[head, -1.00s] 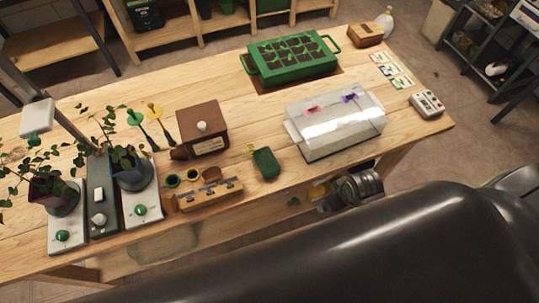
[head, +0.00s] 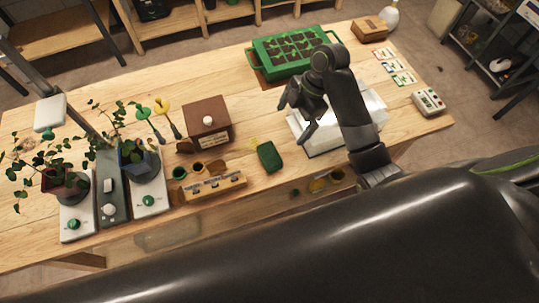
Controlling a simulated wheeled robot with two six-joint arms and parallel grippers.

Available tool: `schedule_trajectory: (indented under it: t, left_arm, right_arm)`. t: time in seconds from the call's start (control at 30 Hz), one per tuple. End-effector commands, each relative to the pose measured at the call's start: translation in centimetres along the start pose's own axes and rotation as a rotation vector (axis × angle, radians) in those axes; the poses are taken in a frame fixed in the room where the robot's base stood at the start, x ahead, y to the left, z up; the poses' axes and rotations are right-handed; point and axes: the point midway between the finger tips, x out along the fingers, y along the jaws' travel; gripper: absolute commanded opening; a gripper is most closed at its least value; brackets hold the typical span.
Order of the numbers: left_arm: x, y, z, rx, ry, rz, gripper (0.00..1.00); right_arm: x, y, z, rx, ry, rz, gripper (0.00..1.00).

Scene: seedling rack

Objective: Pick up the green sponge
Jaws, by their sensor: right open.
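The green sponge (head: 268,156) lies on the wooden table near its front edge, right of a small wooden rack. My right gripper (head: 296,118) is raised above the table, up and to the right of the sponge and apart from it. Its fingers are spread and nothing shows between them. My right arm hides much of the clear-lidded white box. My left gripper is not in this view.
The wooden rack (head: 213,188) with small pots stands left of the sponge. A brown box (head: 208,124) stands behind it. The green seedling tray (head: 262,64) is at the back. The white box (head: 375,106) stands to the right, and potted plants (head: 62,184) to the left.

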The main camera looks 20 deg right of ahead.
Motion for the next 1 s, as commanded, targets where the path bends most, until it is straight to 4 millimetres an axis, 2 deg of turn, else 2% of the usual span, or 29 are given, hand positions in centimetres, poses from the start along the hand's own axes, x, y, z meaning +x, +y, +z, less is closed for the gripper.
schedule_trajectory:
  t: [0.13,0.4,0.5,0.7,1.0]
  left_arm:
    - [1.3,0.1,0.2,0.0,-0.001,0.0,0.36]
    - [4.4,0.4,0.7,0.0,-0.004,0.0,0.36]
    - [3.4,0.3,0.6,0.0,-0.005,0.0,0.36]
    - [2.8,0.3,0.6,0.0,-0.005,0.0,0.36]
    - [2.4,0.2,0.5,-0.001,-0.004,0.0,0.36]
  right_arm:
    - [1.3,0.2,0.0,-0.025,0.007,-0.009,1.0]
    - [5.3,0.2,0.0,-0.023,0.007,-0.007,1.0]
    - [6.8,0.1,-0.3,-0.018,0.009,-0.011,1.0]
    - [10.5,0.1,-0.3,-0.018,0.007,-0.01,1.0]
    - [12.5,0.2,-0.2,-0.02,0.004,-0.007,1.0]
